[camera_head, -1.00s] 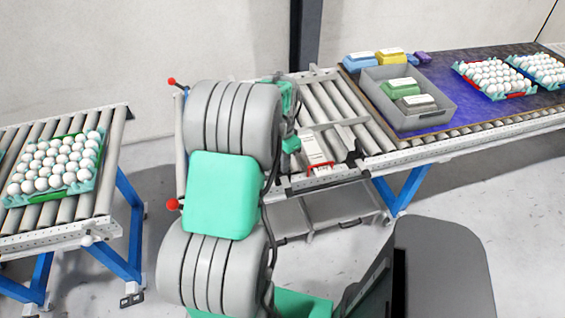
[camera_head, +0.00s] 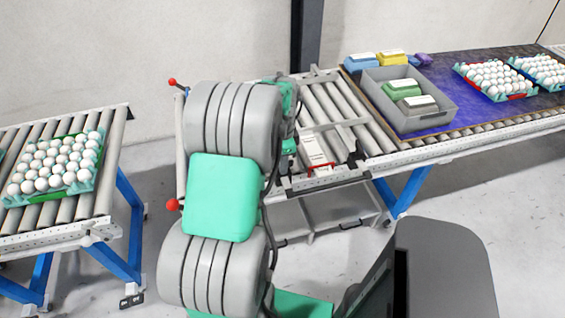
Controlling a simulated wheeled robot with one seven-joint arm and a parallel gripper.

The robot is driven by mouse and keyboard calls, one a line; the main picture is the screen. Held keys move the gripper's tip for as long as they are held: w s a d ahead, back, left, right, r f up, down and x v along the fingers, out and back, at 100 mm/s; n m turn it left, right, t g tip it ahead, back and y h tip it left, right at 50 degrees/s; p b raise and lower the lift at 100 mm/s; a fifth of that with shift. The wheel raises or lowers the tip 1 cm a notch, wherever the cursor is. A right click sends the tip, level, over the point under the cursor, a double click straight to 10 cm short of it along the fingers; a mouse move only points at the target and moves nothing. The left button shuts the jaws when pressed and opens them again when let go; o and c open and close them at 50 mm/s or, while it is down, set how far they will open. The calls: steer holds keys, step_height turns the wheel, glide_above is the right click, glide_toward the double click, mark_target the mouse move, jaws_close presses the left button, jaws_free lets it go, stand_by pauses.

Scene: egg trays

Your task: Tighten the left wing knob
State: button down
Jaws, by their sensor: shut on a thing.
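My arm's large grey and green links fill the left middle of the head view, and small green wrist parts show at their right side. My gripper's fingertips cannot be made out; they are hidden behind or among these links. No wing knob can be told with certainty. Two red ball knobs stick out left of my arm, an upper one (camera_head: 172,82) and a lower one (camera_head: 173,204); what they are fixed to is mostly hidden. A white piece with a red edge (camera_head: 315,150) lies on the middle roller conveyor (camera_head: 400,157), right of my wrist.
A grey bin (camera_head: 440,117) with green and grey cartons stands on the conveyor, with blue and yellow cartons behind. Egg trays sit at the far right (camera_head: 505,97) and on the left conveyor (camera_head: 38,198). Grey floor lies between the conveyors.

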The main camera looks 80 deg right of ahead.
steer(key=shift+w+r, duration=0.1)
steer(key=c, duration=1.6)
jaws_free()
steer(key=shift+o, duration=1)
step_height(320, 180, up, 8)
steer(key=shift+f+b, duration=0.15)
steer(key=shift+b, duration=0.25)
